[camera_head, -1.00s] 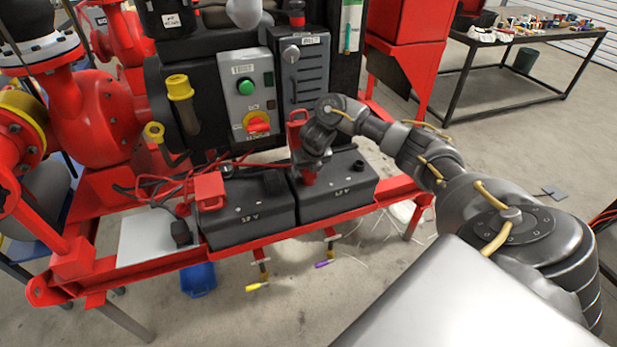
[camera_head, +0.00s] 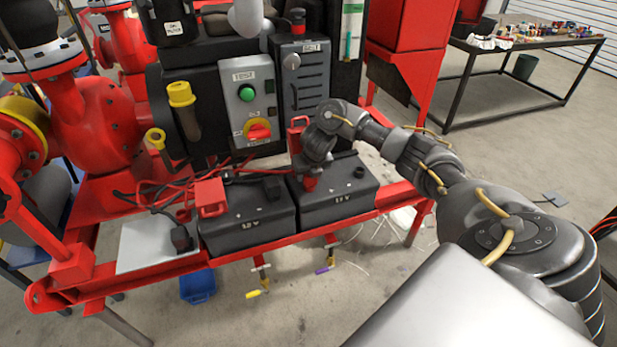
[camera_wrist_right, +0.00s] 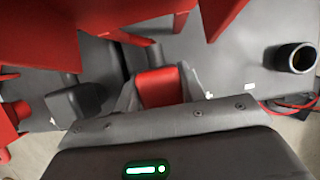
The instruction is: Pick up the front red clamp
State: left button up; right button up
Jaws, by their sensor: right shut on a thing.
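Two dark batteries stand side by side on the red skid frame, a left battery (camera_head: 250,228) and a right battery (camera_head: 345,200). My right gripper (camera_head: 309,177) is over the left part of the right battery. In the right wrist view, its fingers (camera_wrist_right: 160,88) are shut on a red clamp (camera_wrist_right: 162,86). Red shows below the gripper in the head view (camera_head: 309,184), down at the battery top; I cannot tell whether it touches. Another red clamp (camera_head: 210,197) sits on the left battery's left end. My left gripper is not in view.
Red and black cables (camera_head: 160,190) lie left of the batteries. A grey control box (camera_head: 250,100) with a green button stands behind them. A red upright part (camera_head: 298,132) is close behind my right gripper. Two small valve handles (camera_head: 258,293) hang below the frame.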

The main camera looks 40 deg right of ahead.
jog(key=shift+r, duration=0.5)
jog(key=r, duration=0.1)
jog(key=r+p, duration=0.1)
jog(key=r, duration=0.1)
jog(key=shift+s+r+p, duration=0.25)
jog(key=shift+r+p, duration=0.05)
jog(key=shift+p, duration=0.1)
jog(key=s+a+r+p, duration=0.2)
jog(key=s+r+p, duration=0.1)
jog(key=s, duration=0.3)
jog(key=s+a+r+p, duration=0.2)
jog(key=s+r+p, duration=0.1)
jog(key=s+r, duration=0.2)
jog(key=shift+s+a+p, duration=0.3)
jog(key=shift+s+a, duration=0.1)
jog(key=shift+s, duration=0.5)
jog(key=shift+w+a+r, duration=0.1)
